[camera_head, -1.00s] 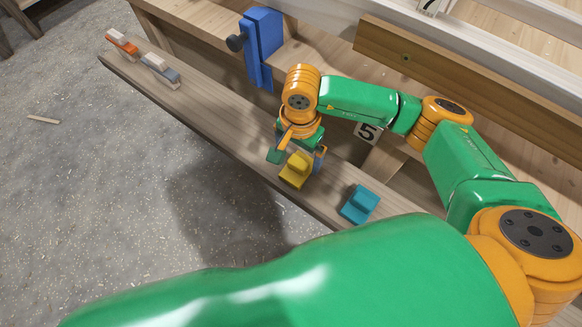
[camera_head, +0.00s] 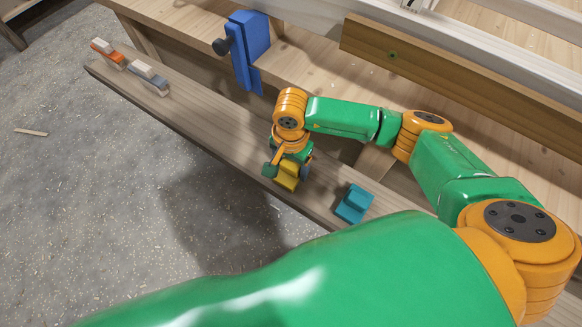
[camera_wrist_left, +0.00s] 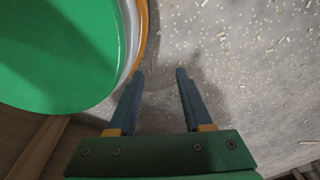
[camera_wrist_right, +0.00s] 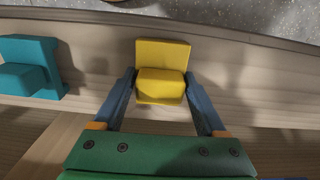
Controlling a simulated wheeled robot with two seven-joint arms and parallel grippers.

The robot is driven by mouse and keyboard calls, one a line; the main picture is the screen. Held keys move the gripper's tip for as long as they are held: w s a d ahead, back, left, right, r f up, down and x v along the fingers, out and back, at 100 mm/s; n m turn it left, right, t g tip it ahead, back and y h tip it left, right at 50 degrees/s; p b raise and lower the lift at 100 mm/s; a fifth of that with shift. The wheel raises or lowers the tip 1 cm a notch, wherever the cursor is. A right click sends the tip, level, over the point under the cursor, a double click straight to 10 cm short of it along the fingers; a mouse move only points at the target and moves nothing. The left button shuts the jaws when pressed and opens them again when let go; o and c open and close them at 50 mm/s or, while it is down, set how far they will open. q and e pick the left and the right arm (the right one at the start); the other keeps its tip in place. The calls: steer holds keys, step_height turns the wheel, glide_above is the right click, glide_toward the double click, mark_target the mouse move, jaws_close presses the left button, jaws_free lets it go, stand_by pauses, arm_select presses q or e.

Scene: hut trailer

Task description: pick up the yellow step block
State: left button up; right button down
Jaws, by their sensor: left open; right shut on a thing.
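The yellow step block (camera_head: 286,177) is on the long wooden plank in the head view, partly hidden by my right gripper. It also shows in the right wrist view (camera_wrist_right: 162,70), between the two blue fingers. My right gripper (camera_head: 287,172) is over the block and shut on it, with a finger at each side of its lower step. I cannot tell whether the block is clear of the plank. My left gripper (camera_wrist_left: 160,72) is open and empty above the speckled floor in the left wrist view.
A teal step block (camera_head: 353,204) stands right of the yellow one on the plank (camera_head: 205,118). An orange-and-white block (camera_head: 108,52) and a grey-and-white block (camera_head: 148,77) sit at its far left end. A blue vise (camera_head: 248,50) is on the bench behind.

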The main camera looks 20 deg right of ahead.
mark_target(291, 163)
steer(key=shift+r+p, duration=0.3)
steer(key=shift+r, duration=0.05)
step_height(291, 163, up, 3)
steer(key=shift+r+p, duration=0.1)
steer(key=shift+p, duration=0.95)
arm_select(q)
step_height(291, 163, up, 12)
steer(key=s+d+p, duration=0.1)
steer(key=p, duration=0.8)
steer(key=shift+s+d+r+p, duration=0.15)
steer(key=shift+s+d+p, duration=0.05)
steer(key=shift+s+p, duration=0.15)
arm_select(e)
steer(key=s+d+r, duration=0.1)
steer(key=s+r, duration=0.8)
steer(key=s, duration=0.5)
steer(key=shift+d, duration=0.3)
